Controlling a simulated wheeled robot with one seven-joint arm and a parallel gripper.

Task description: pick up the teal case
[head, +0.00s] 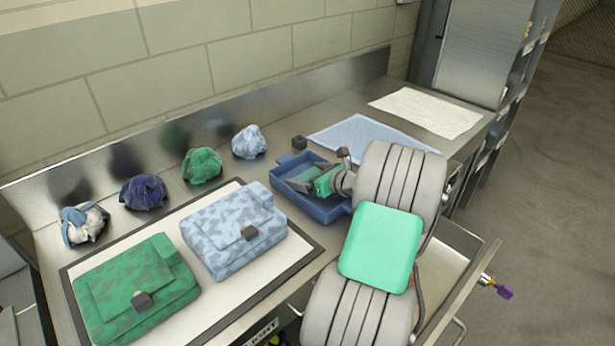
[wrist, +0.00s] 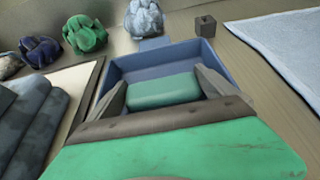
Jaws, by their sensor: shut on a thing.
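The teal case (wrist: 163,91) is a smooth, rounded block lying in a blue tray (wrist: 222,62) in the wrist view. My gripper (wrist: 160,78) reaches down into the tray with one finger at each end of the case, shut on it. The lower part of the case is hidden by the gripper's brown edge and green body. In the head view my gripper (head: 304,180) is inside the blue tray (head: 328,211), and the case is mostly covered by it. I cannot see a gap beneath the case.
A green camouflage bag (head: 135,290) and a light blue one (head: 232,230) lie on a dark-edged white mat (head: 284,276) left of the tray. Several crumpled cloth bundles line the wall. A small dark cube (head: 299,143) and a blue cloth (head: 370,138) lie behind. An open drawer (head: 452,262) juts out right.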

